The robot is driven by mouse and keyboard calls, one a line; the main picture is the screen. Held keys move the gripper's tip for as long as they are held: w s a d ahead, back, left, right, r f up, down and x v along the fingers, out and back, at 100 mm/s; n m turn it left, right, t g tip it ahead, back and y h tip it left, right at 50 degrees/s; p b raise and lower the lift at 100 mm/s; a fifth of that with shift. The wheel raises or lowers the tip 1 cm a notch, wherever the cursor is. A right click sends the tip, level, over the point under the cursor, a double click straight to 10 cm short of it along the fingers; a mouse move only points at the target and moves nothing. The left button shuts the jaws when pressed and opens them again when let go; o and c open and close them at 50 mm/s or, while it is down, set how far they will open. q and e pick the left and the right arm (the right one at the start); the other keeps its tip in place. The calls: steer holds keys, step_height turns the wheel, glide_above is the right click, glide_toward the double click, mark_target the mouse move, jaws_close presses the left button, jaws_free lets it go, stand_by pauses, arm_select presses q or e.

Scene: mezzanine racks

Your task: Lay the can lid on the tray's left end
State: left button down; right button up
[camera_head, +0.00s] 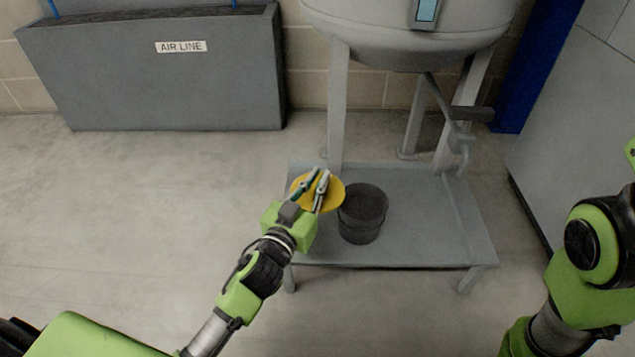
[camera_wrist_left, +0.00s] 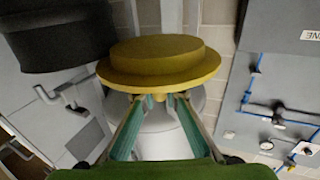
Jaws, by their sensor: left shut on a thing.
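The can lid (camera_head: 336,195) is a yellow disc held over the left end of the grey tray (camera_head: 425,225), beside a dark can. My left gripper (camera_head: 320,174) is shut on the lid. In the left wrist view the lid (camera_wrist_left: 160,62) shows a wide rim and a raised round part, and the fingers (camera_wrist_left: 165,98) meet at its near side. The head view does not clearly show whether the lid touches the tray. My right gripper is out of view; only part of that arm shows at the right edge.
The dark can (camera_head: 362,213) stands on the tray just right of the lid. A large grey vessel (camera_head: 400,30) on legs stands behind. A grey air line box (camera_head: 150,75) is against the wall. The floor left of the tray is clear.

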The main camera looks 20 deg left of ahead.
arm_select(q)
steer(key=shift+f, duration=0.1)
steer(key=c, duration=2.1)
jaws_free()
steer(key=shift+f, duration=0.1)
